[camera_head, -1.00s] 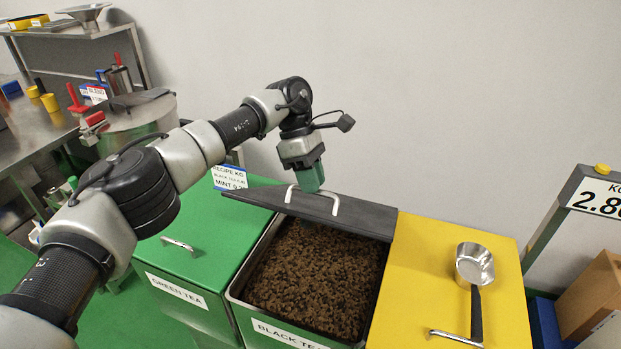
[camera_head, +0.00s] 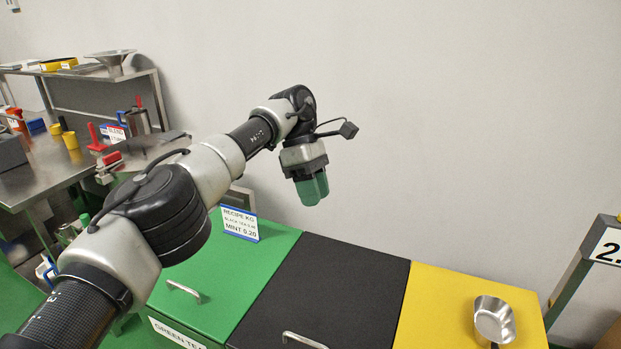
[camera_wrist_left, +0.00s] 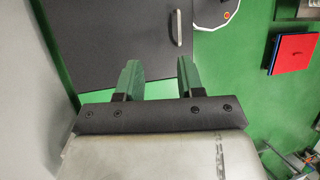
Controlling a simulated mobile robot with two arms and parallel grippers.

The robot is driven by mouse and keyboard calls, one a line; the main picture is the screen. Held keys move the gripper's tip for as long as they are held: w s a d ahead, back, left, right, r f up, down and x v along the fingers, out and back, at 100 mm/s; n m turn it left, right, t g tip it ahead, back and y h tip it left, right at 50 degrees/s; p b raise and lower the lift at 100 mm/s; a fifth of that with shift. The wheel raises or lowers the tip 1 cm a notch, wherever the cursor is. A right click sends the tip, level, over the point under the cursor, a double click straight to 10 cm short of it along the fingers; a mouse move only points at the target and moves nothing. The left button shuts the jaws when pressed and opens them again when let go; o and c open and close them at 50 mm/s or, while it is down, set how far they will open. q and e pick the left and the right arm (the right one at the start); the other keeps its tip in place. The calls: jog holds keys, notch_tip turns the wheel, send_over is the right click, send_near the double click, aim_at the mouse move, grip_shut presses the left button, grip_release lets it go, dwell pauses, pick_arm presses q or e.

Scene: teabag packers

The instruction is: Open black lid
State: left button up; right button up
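The black lid (camera_head: 330,295) lies flat over the middle bin, between a green lid (camera_head: 225,270) and a yellow lid (camera_head: 440,305). Its metal handle (camera_head: 303,340) is at its front, at the bottom edge of the head view. No tea shows. My left gripper (camera_head: 312,190) is raised above the back of the bins, apart from the lid and handle. In the left wrist view its two green fingers (camera_wrist_left: 157,78) stand apart with nothing between them. The dark lid (camera_wrist_left: 105,40) and its handle (camera_wrist_left: 178,28) show beyond them. My right gripper is out of view.
A metal scoop (camera_head: 494,320) lies on the yellow lid. A recipe card (camera_head: 240,223) stands at the back of the green lid. The wall (camera_head: 450,130) is close behind the bins. A scale display (camera_head: 607,246) is at the right.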

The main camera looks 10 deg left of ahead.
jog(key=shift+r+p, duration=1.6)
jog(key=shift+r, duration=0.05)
